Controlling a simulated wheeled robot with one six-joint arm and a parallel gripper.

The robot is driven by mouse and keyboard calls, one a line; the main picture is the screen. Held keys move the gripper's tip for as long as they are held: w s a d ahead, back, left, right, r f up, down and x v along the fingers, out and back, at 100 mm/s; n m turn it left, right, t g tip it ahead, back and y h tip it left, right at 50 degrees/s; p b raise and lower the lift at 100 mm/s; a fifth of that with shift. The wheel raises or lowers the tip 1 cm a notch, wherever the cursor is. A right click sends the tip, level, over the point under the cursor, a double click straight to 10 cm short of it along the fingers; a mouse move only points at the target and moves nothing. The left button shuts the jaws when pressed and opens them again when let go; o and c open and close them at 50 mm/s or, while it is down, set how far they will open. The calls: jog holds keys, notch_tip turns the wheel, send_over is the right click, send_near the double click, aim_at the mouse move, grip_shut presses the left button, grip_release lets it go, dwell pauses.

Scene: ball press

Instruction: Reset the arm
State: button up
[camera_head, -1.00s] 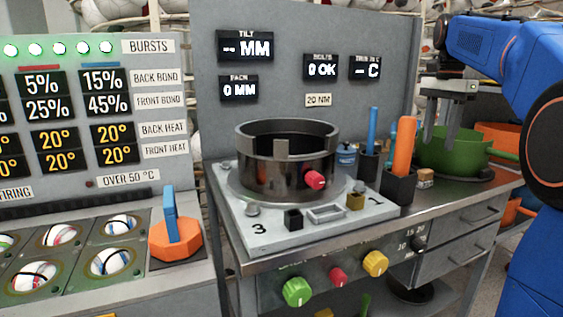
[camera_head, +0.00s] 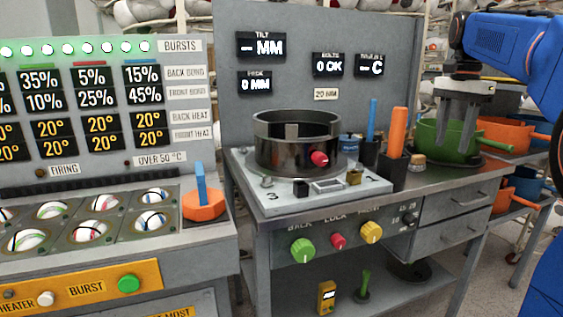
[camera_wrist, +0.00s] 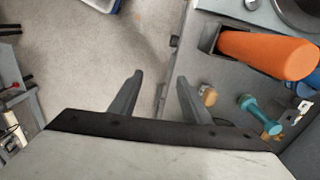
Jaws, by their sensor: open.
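My gripper (camera_head: 459,140) hangs from my blue arm at the right of the head view, in front of a green pan. Its fingers point down, apart and empty. In the wrist view my gripper (camera_wrist: 158,88) shows both fingers spread, with floor and the bench edge beneath and nothing between them. The ball press (camera_head: 283,158), a dark open ring on a grey plate, stands on the bench left of my gripper.
An orange-handled tool (camera_head: 398,132) and a blue-handled tool (camera_head: 372,116) stand in black holders between press and gripper. The green pan (camera_head: 427,138) and an orange pan (camera_head: 510,132) sit at right. A panel (camera_head: 105,110) and ball tray (camera_head: 95,222) are at left.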

jog(key=s+a+f+n+t, duration=0.1)
jog(key=s+a+f+n, duration=0.2)
jog(key=s+a+f, duration=0.3)
jog(key=s+a+f+n+t, duration=0.1)
jog(key=s+a+f+n, duration=0.35)
jog(key=s, duration=0.45)
jog(key=s+a+f+n+t, duration=0.1)
jog(key=s+a+f+n, duration=0.1)
jog(key=s+f, duration=0.5)
jog(key=s+a+f+n+t, duration=0.1)
jog(key=s+a+f+n, duration=0.1)
jog(key=s+f+n, duration=0.2)
jog(key=s+f, duration=0.3)
jog(key=f, duration=0.5)
jog(key=shift+s+a+f+t, duration=0.15)
jog(key=shift+t, duration=0.15)
jog(key=shift+o, duration=0.5)
